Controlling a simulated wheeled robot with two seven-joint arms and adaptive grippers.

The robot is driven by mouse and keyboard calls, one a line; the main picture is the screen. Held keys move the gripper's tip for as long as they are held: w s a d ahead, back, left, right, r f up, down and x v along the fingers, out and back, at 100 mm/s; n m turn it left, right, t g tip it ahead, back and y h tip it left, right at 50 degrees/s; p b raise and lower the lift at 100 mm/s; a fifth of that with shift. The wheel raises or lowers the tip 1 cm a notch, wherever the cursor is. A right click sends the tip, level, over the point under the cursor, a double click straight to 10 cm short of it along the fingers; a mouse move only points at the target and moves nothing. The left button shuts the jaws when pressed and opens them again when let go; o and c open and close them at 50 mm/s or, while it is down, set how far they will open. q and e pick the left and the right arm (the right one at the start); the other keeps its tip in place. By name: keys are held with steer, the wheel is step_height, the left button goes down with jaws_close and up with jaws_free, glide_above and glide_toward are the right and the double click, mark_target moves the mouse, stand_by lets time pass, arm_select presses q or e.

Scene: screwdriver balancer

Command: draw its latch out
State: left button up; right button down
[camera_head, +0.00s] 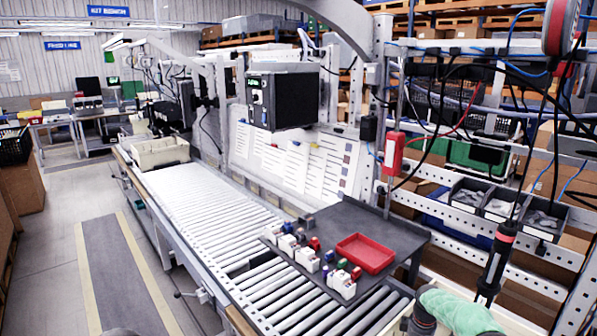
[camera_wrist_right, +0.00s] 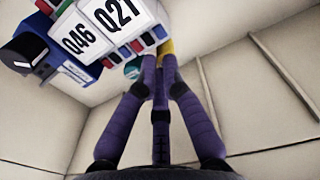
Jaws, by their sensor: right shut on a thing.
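In the right wrist view my right gripper (camera_wrist_right: 160,62) has its purple fingers drawn together at their tips. They meet at a small yellow piece (camera_wrist_right: 166,47), mostly hidden behind them, and are shut on it. I cannot tell for certain that it is the latch. Beside it are two white-faced blocks, one labelled Q46 (camera_wrist_right: 77,40) and one labelled Q21 (camera_wrist_right: 123,12). The Q46 block has a blue body and a black knob (camera_wrist_right: 22,52). A teal piece (camera_wrist_right: 132,69) shows left of the fingertips. My left gripper is in neither view.
In the head view a dark shelf (camera_head: 345,215) holds a red tray (camera_head: 365,253) and several small white blocks with coloured tops (camera_head: 307,259). It overhangs the roller conveyor (camera_head: 225,215). A dark screwdriver (camera_head: 497,262) hangs at the right, near grey bins (camera_head: 502,205).

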steer(key=shift+s+a+f+g+p, duration=0.15)
steer(key=shift+s+a+g+p, duration=0.15)
steer(key=shift+s+p, duration=0.2)
step_height(320, 180, up, 16)
steer(key=p, duration=0.8)
steer(key=shift+w, duration=0.3)
steer(key=shift+p, duration=0.35)
